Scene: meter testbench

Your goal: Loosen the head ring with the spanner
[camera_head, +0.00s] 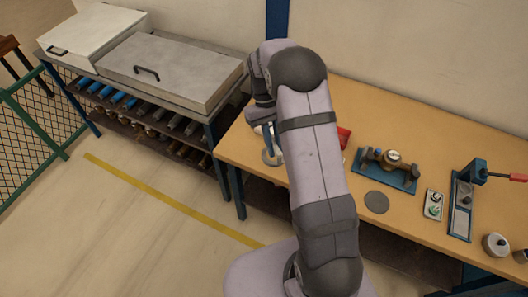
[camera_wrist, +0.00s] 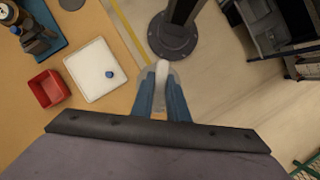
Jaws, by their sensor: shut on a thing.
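The meter (camera_head: 388,158) sits on a blue fixture (camera_head: 402,180) on the bench, with its round pale head facing up. Its head ring is too small to make out separately. The meter also shows at the top left of the wrist view (camera_wrist: 34,38). My gripper (camera_head: 268,136) is at the left part of the bench, well left of the meter. In the wrist view its blue fingers (camera_wrist: 162,98) are shut on a pale grey tool, seemingly the spanner (camera_wrist: 162,75), which points away from the camera. Its grey lower end hangs below the fingers in the head view.
A red bin (camera_wrist: 50,88) and a white mat (camera_wrist: 98,68) with a small blue item lie near my gripper. A dark round pad (camera_head: 376,202), a small parts tray (camera_head: 434,205) and a blue press (camera_head: 464,200) stand farther right. A shelf rack (camera_head: 150,110) is at left.

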